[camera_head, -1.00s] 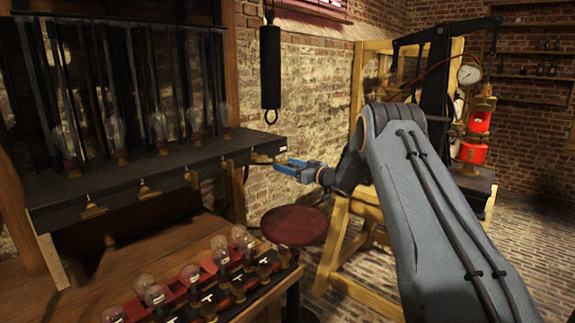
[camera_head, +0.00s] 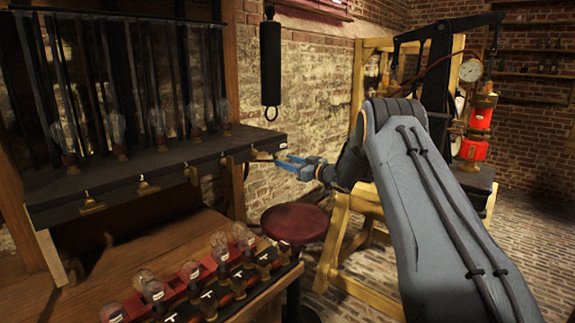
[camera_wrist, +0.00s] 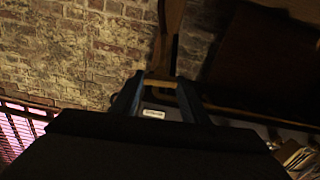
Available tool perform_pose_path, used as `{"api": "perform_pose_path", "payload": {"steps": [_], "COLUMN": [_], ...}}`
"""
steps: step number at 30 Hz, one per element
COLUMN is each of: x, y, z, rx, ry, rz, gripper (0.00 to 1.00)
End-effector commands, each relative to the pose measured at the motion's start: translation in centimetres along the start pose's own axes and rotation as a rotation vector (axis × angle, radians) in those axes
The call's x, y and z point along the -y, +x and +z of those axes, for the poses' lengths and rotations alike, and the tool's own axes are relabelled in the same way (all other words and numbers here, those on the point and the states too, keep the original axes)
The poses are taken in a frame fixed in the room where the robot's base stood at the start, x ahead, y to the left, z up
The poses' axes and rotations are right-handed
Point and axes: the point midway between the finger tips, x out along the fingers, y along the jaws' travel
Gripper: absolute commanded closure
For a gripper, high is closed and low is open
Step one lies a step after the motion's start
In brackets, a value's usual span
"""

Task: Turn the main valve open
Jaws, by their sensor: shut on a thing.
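A row of small brass valves lines the front edge of the dark shelf (camera_head: 70,192), among them one at the left (camera_head: 92,204) and one near the middle (camera_head: 146,187). The brass valve at the shelf's right end (camera_head: 262,155) is at the tips of my gripper (camera_head: 283,162), which has blue fingers. In the wrist view, my gripper's dark fingers (camera_wrist: 158,98) close around a small brass piece (camera_wrist: 160,83), with a small white label (camera_wrist: 153,113) just below it. The fingers hide most of the valve, so its turn angle cannot be told.
Glass bulbs stand on the shelf under hanging dark rods. A bench below holds a red rack (camera_head: 190,270) of bulbs. A dark red stool (camera_head: 295,223) stands beneath my gripper. A black cylinder (camera_head: 270,65) hangs by the brick wall. A wooden frame with a gauge (camera_head: 470,70) stands at right.

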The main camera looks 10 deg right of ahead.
Motion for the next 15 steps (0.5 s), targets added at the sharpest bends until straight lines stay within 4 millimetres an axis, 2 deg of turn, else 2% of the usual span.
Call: {"api": "perform_pose_path", "payload": {"steps": [15], "x": [-0.03], "y": [0.07], "z": [0.21], "rx": [-0.002], "ry": [-0.447], "rz": [0.001], "gripper": [0.82]}}
